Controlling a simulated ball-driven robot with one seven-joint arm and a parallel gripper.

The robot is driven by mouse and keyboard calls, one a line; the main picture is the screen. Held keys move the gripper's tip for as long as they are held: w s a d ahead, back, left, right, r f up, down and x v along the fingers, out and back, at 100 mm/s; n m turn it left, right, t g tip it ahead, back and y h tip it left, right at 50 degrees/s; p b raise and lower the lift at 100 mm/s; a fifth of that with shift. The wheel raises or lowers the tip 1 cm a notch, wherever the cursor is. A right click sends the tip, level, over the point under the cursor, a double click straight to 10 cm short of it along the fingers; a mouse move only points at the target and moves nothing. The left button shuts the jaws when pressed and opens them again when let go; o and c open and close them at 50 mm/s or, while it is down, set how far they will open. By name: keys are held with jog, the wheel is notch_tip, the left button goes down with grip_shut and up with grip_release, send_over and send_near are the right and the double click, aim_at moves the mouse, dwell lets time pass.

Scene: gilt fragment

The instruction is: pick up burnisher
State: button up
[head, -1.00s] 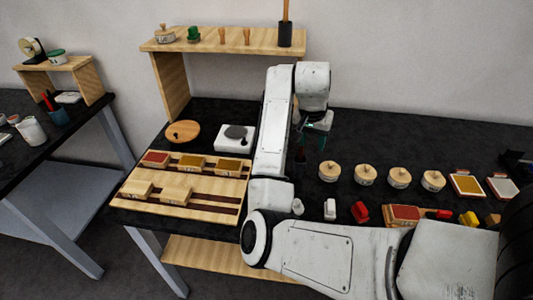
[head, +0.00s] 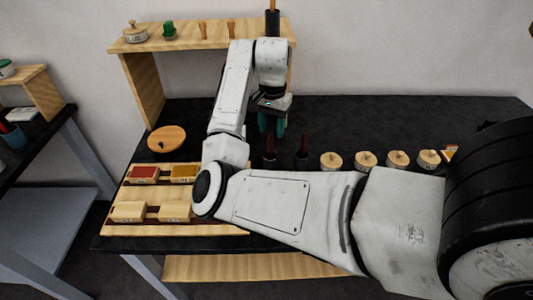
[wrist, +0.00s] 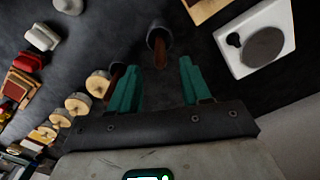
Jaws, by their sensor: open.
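Two dark reddish-brown handles stand upright in dark holders on the black table, one at left (head: 269,158) and one at right (head: 303,149). I cannot tell for certain which is the burnisher. My gripper (head: 272,124) points down with teal fingers above and just behind the left handle. In the wrist view, my open, empty gripper (wrist: 157,72) has one brown handle (wrist: 159,54) in its dark round holder (wrist: 158,36) seen between and beyond the fingertips. The other handle (wrist: 114,74) is partly hidden by the left finger.
Several round wooden-lidded pots (head: 365,160) stand in a row at right. A wooden tray (head: 120,226) with small boxes and a round wooden disc (head: 167,139) are at left. A wooden shelf (head: 185,42) stands behind. A white device (wrist: 255,38) shows in the wrist view.

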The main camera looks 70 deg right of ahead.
aim_at(270, 147)
notch_tip(270, 147, down, 2)
jog(key=shift+w+f, duration=0.15)
jog(key=shift+f, duration=0.1)
jog(key=shift+a+f, duration=0.2)
jog(key=shift+f, duration=2.6)
jog(key=shift+c, duration=0.3)
grip_shut()
